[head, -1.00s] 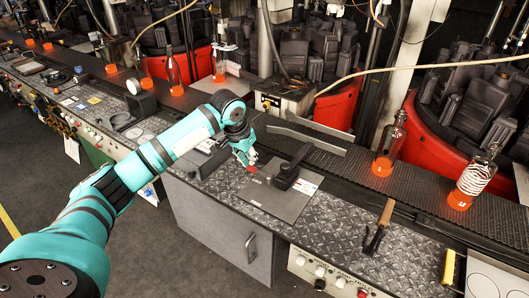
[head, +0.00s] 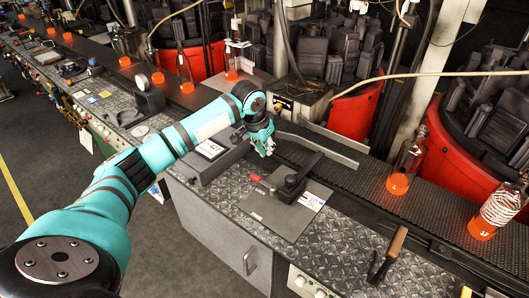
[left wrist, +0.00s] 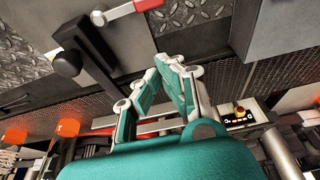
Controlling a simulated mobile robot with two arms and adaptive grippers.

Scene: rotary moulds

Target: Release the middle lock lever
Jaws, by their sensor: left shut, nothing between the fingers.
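The middle lock lever (head: 260,181) has a red grip and lies beside a black block with a long arm (head: 291,184). Both are on a grey plate (head: 271,220) marked LOCK. The lever also shows at the top of the left wrist view (left wrist: 124,14), with its red end pointing right and a pale pivot end. My left gripper (head: 266,151) is above and behind the lever, apart from it. Its fingers (left wrist: 178,68) are close together and hold nothing. My right gripper is out of view.
A grey box with a label (head: 209,150) stands left of the plate. Glowing bottles (head: 406,163) stand on the dark conveyor at the right. A wooden-handled tool (head: 388,255) is near the front edge. A metal guide rail (head: 318,147) runs behind the plate.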

